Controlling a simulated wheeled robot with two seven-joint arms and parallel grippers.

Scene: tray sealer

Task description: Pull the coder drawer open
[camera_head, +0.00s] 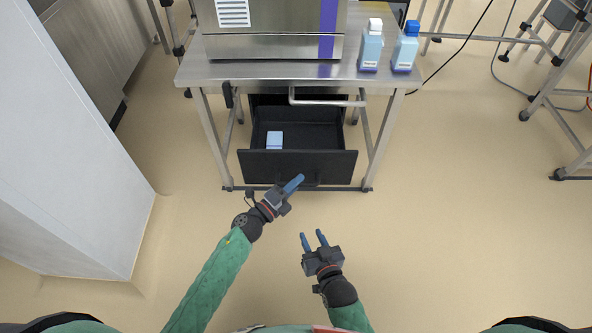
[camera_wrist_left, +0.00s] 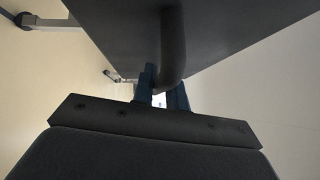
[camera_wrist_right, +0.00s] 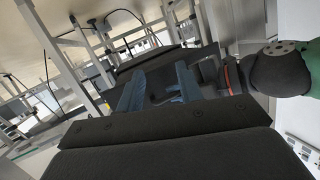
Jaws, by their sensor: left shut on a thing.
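The coder drawer (camera_head: 297,164) is a black drawer under the steel table, and it stands pulled out toward me. A light blue box (camera_head: 274,140) lies inside it at the left. My left gripper (camera_head: 293,184) is at the drawer's front. In the left wrist view its blue fingers (camera_wrist_left: 160,92) are shut on the dark curved drawer handle (camera_wrist_left: 173,48). My right gripper (camera_head: 314,240) is open and empty, below and right of the left one, apart from the drawer. Its two blue fingers (camera_wrist_right: 160,84) show spread in the right wrist view.
The steel table (camera_head: 270,73) carries a machine (camera_head: 272,45) and two bottles, one white-capped (camera_head: 371,48) and one blue-capped (camera_head: 405,50). A steel bar (camera_head: 328,102) hangs below the table front. A white cabinet (camera_head: 70,140) stands at left.

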